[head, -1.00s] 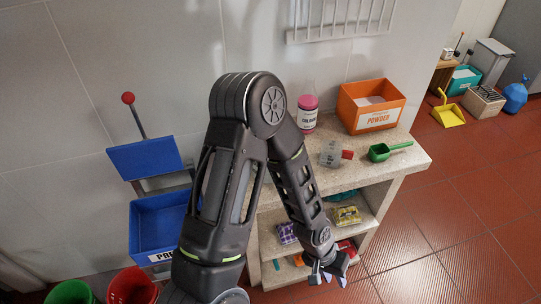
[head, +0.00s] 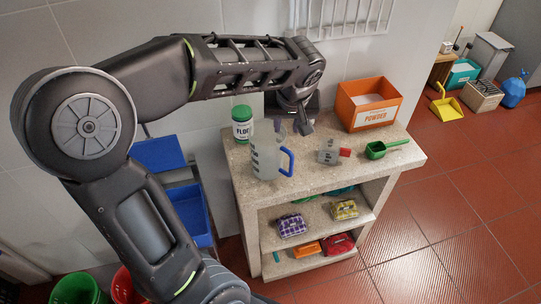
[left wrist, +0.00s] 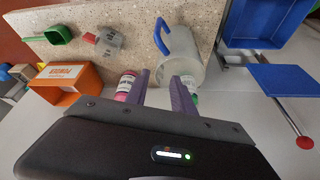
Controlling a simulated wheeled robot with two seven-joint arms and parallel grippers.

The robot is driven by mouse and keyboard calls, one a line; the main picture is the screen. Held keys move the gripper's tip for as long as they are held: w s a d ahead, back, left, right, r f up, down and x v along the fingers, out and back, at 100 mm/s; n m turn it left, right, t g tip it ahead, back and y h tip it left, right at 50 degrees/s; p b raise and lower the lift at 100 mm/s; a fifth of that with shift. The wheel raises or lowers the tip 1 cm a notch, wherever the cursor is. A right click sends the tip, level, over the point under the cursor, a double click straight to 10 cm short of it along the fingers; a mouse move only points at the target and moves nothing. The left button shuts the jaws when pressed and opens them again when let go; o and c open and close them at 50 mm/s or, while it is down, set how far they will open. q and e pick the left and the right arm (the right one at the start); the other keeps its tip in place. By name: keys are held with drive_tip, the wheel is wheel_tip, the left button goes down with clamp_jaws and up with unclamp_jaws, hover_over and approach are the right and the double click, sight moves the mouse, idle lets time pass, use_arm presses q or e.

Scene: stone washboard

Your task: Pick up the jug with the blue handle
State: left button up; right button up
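The jug (head: 264,158) with the blue handle stands upright on the stone counter, near its left front part. Its body is pale and translucent, and the blue handle (head: 288,161) faces right in the head view. In the left wrist view the jug (left wrist: 187,62) is just beyond the fingers, its handle (left wrist: 164,36) towards the left. My left gripper (head: 294,125) hangs over the back of the counter, behind and to the right of the jug. Its two fingers (left wrist: 162,90) are apart with nothing between them. My right gripper is in neither view.
A green-lidded bottle (head: 242,125) stands behind the jug. A clear cup with a red handle (head: 330,151), a green scoop (head: 378,150) and an orange powder box (head: 367,108) are to the right. A pink bottle (left wrist: 126,82) is beside one finger.

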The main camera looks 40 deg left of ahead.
sight(285, 142)
use_arm(q)
drive_tip(key=p+x, duration=0.1)
drive_tip(key=x, duration=0.5)
drive_tip(key=shift+w+a+f, duration=0.1)
drive_tip(key=shift+f, duration=0.25)
drive_tip(key=shift+f, duration=0.25)
drive_tip(key=p+x, duration=0.1)
drive_tip(key=x, duration=0.3)
drive_tip(key=shift+w+f+p, duration=0.2)
drive_tip(key=shift+f+p, duration=0.1)
drive_tip(key=shift+f, duration=0.05)
drive_tip(key=shift+c, duration=0.2)
clamp_jaws()
idle(0.9)
